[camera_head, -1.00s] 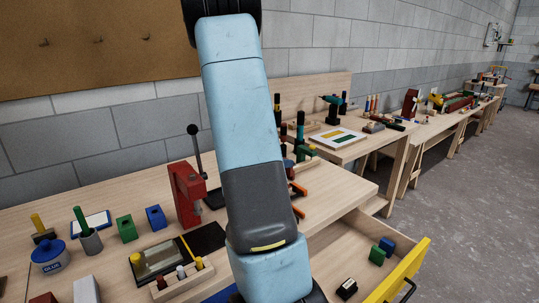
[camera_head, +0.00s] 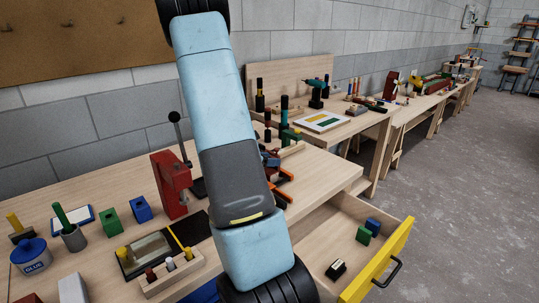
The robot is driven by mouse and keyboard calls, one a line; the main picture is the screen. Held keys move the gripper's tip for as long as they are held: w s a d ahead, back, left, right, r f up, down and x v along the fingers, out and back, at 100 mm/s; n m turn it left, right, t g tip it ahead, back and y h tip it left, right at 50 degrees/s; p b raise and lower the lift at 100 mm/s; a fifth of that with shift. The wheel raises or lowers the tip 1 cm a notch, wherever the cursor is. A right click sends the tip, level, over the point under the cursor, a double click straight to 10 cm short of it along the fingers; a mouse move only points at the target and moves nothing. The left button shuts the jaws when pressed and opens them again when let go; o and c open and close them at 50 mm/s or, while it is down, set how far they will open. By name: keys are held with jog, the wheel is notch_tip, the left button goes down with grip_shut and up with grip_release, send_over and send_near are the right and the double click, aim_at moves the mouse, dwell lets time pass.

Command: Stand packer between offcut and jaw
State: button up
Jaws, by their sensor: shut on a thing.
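My gripper is outside the picture; only my blue and grey arm shows, reaching down through the middle to the lower edge. I cannot pick out the packer, the offcut or the jaw with certainty. Orange clamp-like parts (camera_head: 285,201) show just right of my arm, partly hidden by it. A blue piece (camera_head: 205,293) shows at the bottom edge, left of my arm, mostly cut off.
A red press (camera_head: 171,186) stands on the bench (camera_head: 75,188). Left of it are a blue block (camera_head: 140,208), a green block (camera_head: 109,219) and a glue pot (camera_head: 31,253). An open yellow-fronted drawer (camera_head: 378,262) juts out at right, holding small blocks. Grey floor (camera_head: 450,200) is clear.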

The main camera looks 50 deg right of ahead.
jog(key=shift+f, duration=0.35)
jog(key=shift+f, duration=0.55)
dwell(0.4)
jog(key=o, duration=1.1)
